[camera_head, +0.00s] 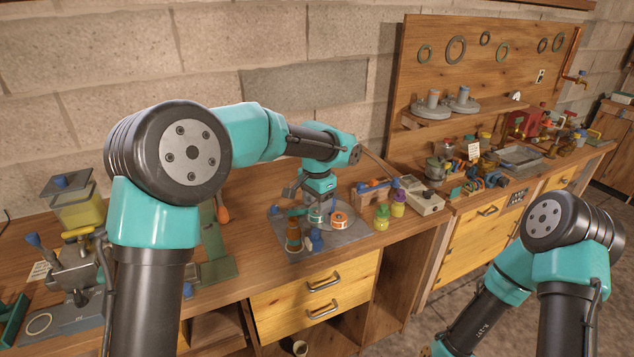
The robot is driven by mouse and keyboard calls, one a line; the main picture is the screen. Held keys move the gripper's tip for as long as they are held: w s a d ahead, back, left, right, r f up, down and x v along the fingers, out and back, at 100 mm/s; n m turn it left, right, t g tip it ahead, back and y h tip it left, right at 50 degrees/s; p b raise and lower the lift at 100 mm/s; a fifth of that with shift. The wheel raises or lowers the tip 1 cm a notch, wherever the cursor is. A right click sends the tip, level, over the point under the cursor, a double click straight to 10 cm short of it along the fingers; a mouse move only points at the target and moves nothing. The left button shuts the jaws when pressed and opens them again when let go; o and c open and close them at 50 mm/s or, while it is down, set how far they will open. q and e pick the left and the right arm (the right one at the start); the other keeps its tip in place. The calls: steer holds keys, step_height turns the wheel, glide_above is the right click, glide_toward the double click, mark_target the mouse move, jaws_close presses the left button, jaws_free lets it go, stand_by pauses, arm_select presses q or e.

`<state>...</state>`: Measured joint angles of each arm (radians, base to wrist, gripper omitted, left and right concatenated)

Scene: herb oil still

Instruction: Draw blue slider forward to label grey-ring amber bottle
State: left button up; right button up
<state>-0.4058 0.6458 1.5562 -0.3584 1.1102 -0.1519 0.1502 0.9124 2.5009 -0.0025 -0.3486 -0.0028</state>
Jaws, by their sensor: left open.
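My left gripper (318,208) points down over a grey mat (350,236) near the front of the bench, and it is open. A small brown-orange bottle (293,238), perhaps the amber one, stands on the mat just left of and in front of the gripper. I cannot make out a grey ring on it. A small blue part (315,241), possibly the blue slider, sits right beside the bottle, below the gripper. An orange-and-white roll (340,220) is at the gripper's right. The gripper partly hides what lies between its fingers.
Yellow-green (381,218) and purple-capped (398,203) bottles stand right of the mat, near a pale box (422,198). A wooden rack (376,189) stands behind. A yellow-filled hopper device (78,207) is at the left.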

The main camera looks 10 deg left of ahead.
arm_select(q)
step_height(320, 180, up, 7)
steer(key=shift+f, duration=0.2)
steer(key=shift+f, duration=0.1)
